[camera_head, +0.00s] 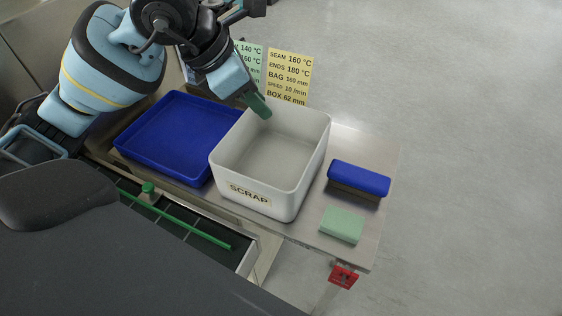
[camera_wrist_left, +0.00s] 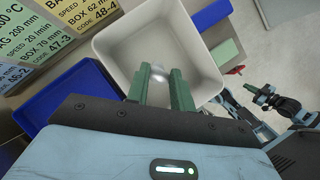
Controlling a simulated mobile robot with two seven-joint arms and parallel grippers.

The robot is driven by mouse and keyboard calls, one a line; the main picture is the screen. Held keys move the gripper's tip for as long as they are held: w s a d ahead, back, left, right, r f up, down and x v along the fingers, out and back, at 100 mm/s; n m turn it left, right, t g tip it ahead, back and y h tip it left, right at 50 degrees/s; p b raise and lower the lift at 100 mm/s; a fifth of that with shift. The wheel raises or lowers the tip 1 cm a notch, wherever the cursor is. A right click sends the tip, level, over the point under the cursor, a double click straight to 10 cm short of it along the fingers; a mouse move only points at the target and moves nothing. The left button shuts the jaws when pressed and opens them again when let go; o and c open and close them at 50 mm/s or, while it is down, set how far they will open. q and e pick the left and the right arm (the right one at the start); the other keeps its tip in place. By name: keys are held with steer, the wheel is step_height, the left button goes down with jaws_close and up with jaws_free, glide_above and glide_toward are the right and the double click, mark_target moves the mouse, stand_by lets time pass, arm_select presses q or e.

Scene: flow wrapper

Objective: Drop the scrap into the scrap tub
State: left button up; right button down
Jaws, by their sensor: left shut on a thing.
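The white scrap tub (camera_head: 252,193), labelled SCRAP, stands on the steel table, its inside empty as far as it shows. It also fills the upper middle of the left wrist view (camera_wrist_left: 118,50). My left gripper (camera_head: 262,108) is over the tub's back rim, its green fingers pointing down into the opening. In the left wrist view the fingers are a little apart, shut on a small pale, shiny piece of scrap (camera_wrist_left: 158,72), seen only in part between the fingertips. In the head view the scrap cannot be made out.
A blue tray (camera_head: 178,135) stands left of the tub. A blue-topped block (camera_head: 358,178) and a pale green block (camera_head: 341,224) lie to its right. Setting cards (camera_head: 289,75) stand behind.

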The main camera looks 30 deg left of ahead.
arm_select(q)
steer(key=o, duration=1)
steer(key=v, duration=0.7)
steer(key=shift+s+a+r+p, duration=0.15)
steer(key=shift+r+p, duration=0.15)
steer(key=shift+r, duration=0.05)
steer(key=shift+f, duration=0.1)
